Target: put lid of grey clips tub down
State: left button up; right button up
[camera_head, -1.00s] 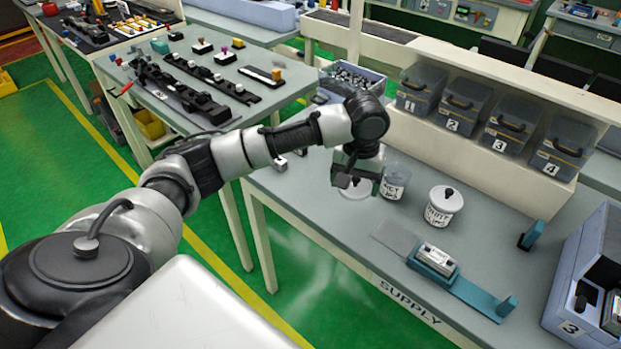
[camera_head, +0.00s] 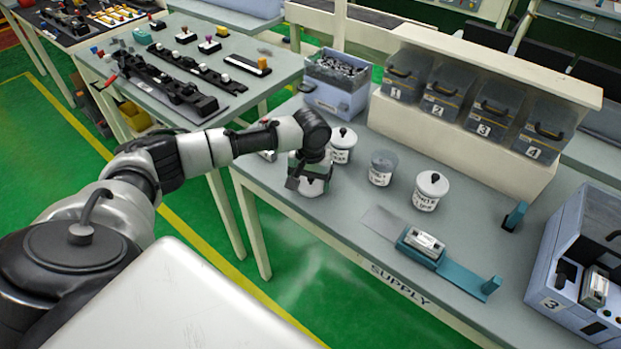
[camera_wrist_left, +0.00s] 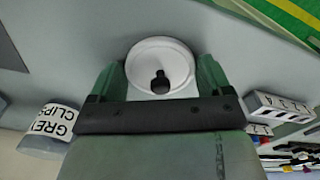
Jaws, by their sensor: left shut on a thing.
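My left gripper (camera_head: 308,180) is shut on a round white lid (camera_head: 314,187) and holds it level over the table's front-left part. In the left wrist view the lid (camera_wrist_left: 148,51) sits between the green fingers (camera_wrist_left: 212,76), its black knob towards the camera. I cannot tell whether it touches the table. The grey clips tub (camera_head: 380,176) stands open to the right of the gripper. Its label reads GREY CLIPS in the left wrist view (camera_wrist_left: 52,122). My right gripper is not in view.
Lidded white tubs stand behind the gripper (camera_head: 342,152) and right of the grey tub (camera_head: 427,196). A blue bin of clips (camera_head: 336,95) is at the back left. A teal holder (camera_head: 450,266) lies near the front edge. Numbered bins (camera_head: 483,105) line the back.

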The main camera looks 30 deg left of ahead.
pick_arm(q)
jog(key=o, duration=0.8)
jog(key=shift+f, duration=0.1)
notch_tip(320, 180, up, 12)
jog(key=shift+r+b, duration=0.2)
jog(key=shift+b, duration=0.45)
jog(key=shift+s+f, duration=0.1)
